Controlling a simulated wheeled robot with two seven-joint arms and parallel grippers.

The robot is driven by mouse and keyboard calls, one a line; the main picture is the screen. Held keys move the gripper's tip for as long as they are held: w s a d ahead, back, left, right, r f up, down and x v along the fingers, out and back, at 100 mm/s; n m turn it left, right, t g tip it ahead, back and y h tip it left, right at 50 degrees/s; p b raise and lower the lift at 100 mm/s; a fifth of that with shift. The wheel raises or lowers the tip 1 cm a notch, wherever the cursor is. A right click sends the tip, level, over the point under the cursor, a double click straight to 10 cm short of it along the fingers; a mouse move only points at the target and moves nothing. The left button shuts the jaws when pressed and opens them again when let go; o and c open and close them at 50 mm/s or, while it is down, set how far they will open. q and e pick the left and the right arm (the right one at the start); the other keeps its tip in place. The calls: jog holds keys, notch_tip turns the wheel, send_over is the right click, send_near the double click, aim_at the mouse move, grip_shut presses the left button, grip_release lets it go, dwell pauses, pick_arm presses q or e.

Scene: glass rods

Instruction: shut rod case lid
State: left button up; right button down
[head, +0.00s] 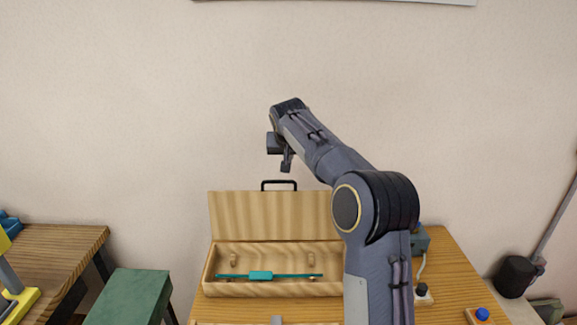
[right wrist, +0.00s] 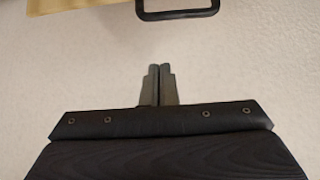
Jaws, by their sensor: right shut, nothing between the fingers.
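The wooden rod case (head: 215,290) stands on the table in the head view, its lid (head: 235,215) raised upright at the back with a black handle (head: 279,182) on its top edge. A teal rod with a thicker middle (head: 260,275) lies inside the case. My right gripper (head: 286,166) is above the lid's handle, apart from it, shut and empty. In the right wrist view its fingers (right wrist: 158,80) are together, and the dark handle (right wrist: 178,13) and a strip of the lid (right wrist: 70,5) show at the top edge. My left gripper is out of view.
My right arm hides the right end of the case and lid. The table (head: 455,275) carries a grey-green box (head: 420,240) and a block with a blue knob (head: 482,314) to the right. A green stool (head: 128,295) stands left. The wall is behind.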

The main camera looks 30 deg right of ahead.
jog(key=shift+w+d+f+p, duration=0.25)
jog(key=shift+f+p, duration=0.35)
jog(key=shift+f, duration=0.65)
jog(key=shift+w+d+f+p, duration=0.15)
jog(key=shift+w+f+p, duration=0.35)
jog(key=shift+f, duration=0.8)
jog(key=shift+w+d+f+p, duration=0.2)
jog(key=shift+f+p, duration=0.5)
jog(key=shift+f, duration=0.55)
